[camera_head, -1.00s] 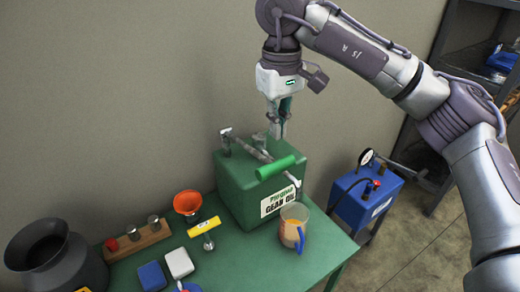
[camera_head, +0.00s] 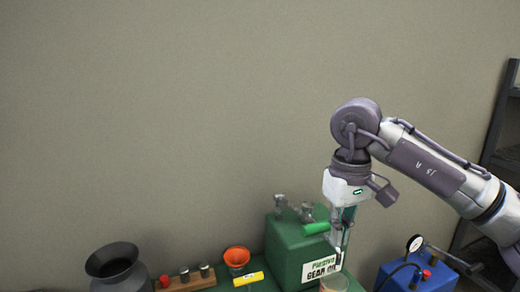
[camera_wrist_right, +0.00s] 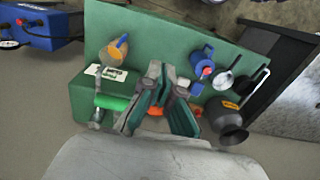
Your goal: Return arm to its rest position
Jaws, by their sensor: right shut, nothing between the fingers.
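My right gripper (camera_head: 342,250) points down with its fingers together and empty. In the head view it overlaps the right part of the green gear oil box (camera_head: 287,258); the gap between them is hard to judge. The gripper's fingers (camera_wrist_right: 162,72) also show in the right wrist view, with tips close together. A green handle (camera_head: 316,229) lies across the box top, and it shows left of the fingers in the wrist view (camera_wrist_right: 113,103). My right arm reaches in from the right. My left gripper is out of view.
An orange funnel (camera_head: 237,256), a yellow-handled tool (camera_head: 249,279), a dark pot (camera_head: 113,265) and a wooden rack (camera_head: 190,283) stand left of the box. A cup (camera_head: 334,284) is near its front. A blue gauge unit (camera_head: 410,279) stands at right. The wall space above is clear.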

